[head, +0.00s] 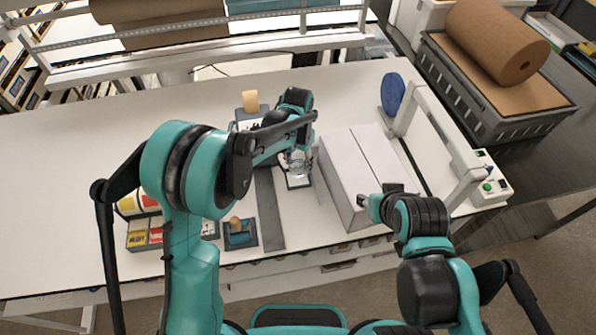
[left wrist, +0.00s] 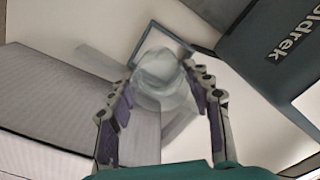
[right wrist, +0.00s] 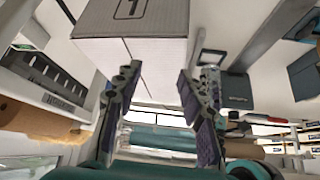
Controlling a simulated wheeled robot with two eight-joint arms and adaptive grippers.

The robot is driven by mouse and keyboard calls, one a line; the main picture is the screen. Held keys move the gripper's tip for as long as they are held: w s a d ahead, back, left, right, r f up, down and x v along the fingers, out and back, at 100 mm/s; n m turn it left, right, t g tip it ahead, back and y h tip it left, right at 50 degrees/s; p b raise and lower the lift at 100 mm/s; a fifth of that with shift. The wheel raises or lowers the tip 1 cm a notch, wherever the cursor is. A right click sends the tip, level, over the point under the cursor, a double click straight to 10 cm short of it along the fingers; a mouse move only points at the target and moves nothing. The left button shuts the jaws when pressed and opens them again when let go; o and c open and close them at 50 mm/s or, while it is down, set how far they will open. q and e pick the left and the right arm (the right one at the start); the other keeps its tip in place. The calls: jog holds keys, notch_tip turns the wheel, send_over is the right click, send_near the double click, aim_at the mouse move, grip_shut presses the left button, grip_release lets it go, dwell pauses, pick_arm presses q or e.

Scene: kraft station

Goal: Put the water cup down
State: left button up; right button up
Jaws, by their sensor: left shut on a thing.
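The water cup (head: 299,166) is clear and shows in part below my left gripper (head: 294,158) in the head view. In the left wrist view the cup (left wrist: 163,78) stands between the two fingers of my left gripper (left wrist: 163,100), which is shut on it. A small dark-rimmed square pad (head: 300,184) lies at the cup; its rim (left wrist: 146,42) also shows beyond the cup in the left wrist view. I cannot tell whether the cup's base touches it. My right gripper (right wrist: 158,95) is open and empty, near the front right of the white box.
A large white box (head: 345,185) stands right of the cup. A grey strip (head: 268,212) lies left of it. A white frame (head: 437,125) with a blue disc (head: 392,94) stands to the right. The table's left part (head: 60,200) is mostly clear.

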aim_at(297, 171)
pick_arm(q)
notch_tip(297, 171, down, 4)
jog(key=shift+r, duration=0.15)
jog(key=shift+f, duration=0.25)
jog(key=shift+a, duration=0.1)
jog(key=shift+f+b, duration=0.15)
jog(key=shift+b, duration=0.3)
jog(key=o, duration=1.2)
